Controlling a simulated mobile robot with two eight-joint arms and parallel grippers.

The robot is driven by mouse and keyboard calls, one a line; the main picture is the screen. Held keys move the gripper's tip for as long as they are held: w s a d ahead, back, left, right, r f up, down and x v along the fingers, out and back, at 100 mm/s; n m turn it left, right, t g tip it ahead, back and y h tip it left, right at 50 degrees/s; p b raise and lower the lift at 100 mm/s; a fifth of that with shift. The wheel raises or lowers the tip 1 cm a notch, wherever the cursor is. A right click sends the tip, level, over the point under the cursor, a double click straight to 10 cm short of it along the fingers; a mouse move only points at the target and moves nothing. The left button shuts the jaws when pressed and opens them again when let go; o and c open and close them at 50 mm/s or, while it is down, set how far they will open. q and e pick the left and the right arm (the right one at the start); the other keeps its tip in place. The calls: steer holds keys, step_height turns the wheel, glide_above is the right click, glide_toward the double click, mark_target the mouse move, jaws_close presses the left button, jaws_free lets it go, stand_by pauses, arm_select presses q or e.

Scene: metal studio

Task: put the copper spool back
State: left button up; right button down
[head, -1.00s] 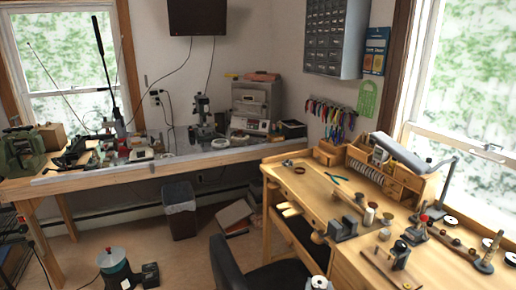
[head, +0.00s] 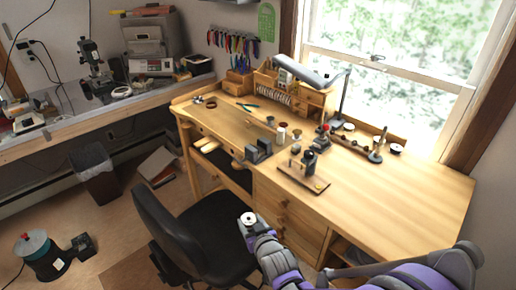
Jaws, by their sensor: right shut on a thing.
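My right gripper (head: 249,226) is at the lower middle of the head view, in front of the workbench and beside the black chair. It is shut on a small spool, the copper spool (head: 248,217), seen from above as a pale round flange with a dark centre. Its wound side is mostly hidden. The spool is held in the air, apart from the wooden workbench (head: 400,190). Other small spools with white tops stand at the back of the bench, one at the right (head: 396,148) and one near the lamp (head: 348,126). My left gripper is out of view.
A black chair (head: 165,220) stands left of my gripper. A small wooden stand with tools (head: 303,179), a grey block (head: 258,151) and a desk lamp (head: 343,95) occupy the bench. Its right front is clear.

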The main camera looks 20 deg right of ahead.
steer(key=w+d+r+m+h, duration=0.2)
steer(key=w+d, duration=0.2)
steer(key=w, duration=0.3)
step_height(320, 180, up, 23)
steer(key=m+g+h+b, duration=0.2)
steer(key=m+g+h, duration=0.2)
steer(key=m+h, duration=0.35)
glide_above(290, 163)
steer(key=shift+s+a+f+n, duration=0.2)
steer(key=shift+s+a+n, duration=0.05)
steer(key=shift+s+a, duration=0.1)
step_height(290, 163, down, 12)
steer(key=shift+r+b, duration=0.1)
steer(key=shift+b, duration=0.4)
steer(key=shift+f, duration=2.95)
steer(key=shift+c, duration=0.9)
jaws_free()
steer(key=shift+f, duration=0.1)
